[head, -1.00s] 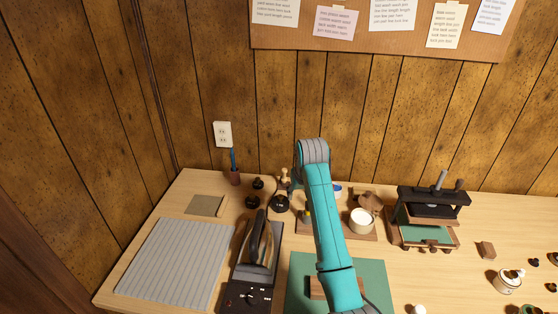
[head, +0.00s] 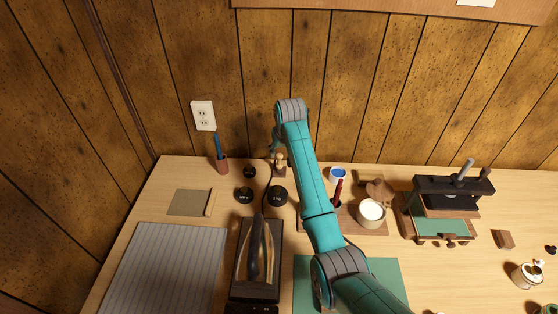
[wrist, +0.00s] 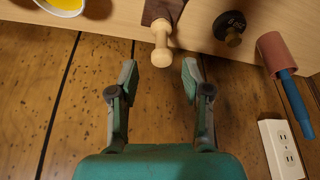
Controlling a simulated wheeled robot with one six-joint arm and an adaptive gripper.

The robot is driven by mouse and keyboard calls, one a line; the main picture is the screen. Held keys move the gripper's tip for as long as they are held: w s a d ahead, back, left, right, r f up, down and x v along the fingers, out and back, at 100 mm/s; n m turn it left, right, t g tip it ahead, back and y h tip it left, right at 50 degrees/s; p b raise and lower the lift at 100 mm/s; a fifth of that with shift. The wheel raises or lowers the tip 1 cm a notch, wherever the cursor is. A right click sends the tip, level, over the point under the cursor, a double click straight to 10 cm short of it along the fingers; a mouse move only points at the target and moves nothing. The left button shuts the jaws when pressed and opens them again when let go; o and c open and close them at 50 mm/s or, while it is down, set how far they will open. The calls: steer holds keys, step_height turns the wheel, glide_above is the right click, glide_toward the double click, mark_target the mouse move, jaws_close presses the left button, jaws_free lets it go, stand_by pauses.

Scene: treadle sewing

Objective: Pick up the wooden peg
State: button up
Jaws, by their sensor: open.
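The pale wooden peg (wrist: 161,42) has a rounded knob end and stands on a small dark brown block (wrist: 160,10). In the head view the peg (head: 280,160) is near the back edge of the table, close to the wall. My gripper (wrist: 160,70) is open and empty. In the wrist view its two fingers lie to either side of the peg's knob end, with a gap on both sides and no visible contact. In the head view the gripper is mostly hidden by my arm.
Black round weights (head: 244,194) and a brown cup with a blue tool (head: 222,164) stand left of the peg. The iron (head: 256,250) is in front. The wall is close behind.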

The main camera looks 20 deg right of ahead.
mark_target(279, 158)
steer(key=shift+x, duration=3.2)
steer(key=shift+s+a, duration=0.1)
steer(key=c, duration=0.8)
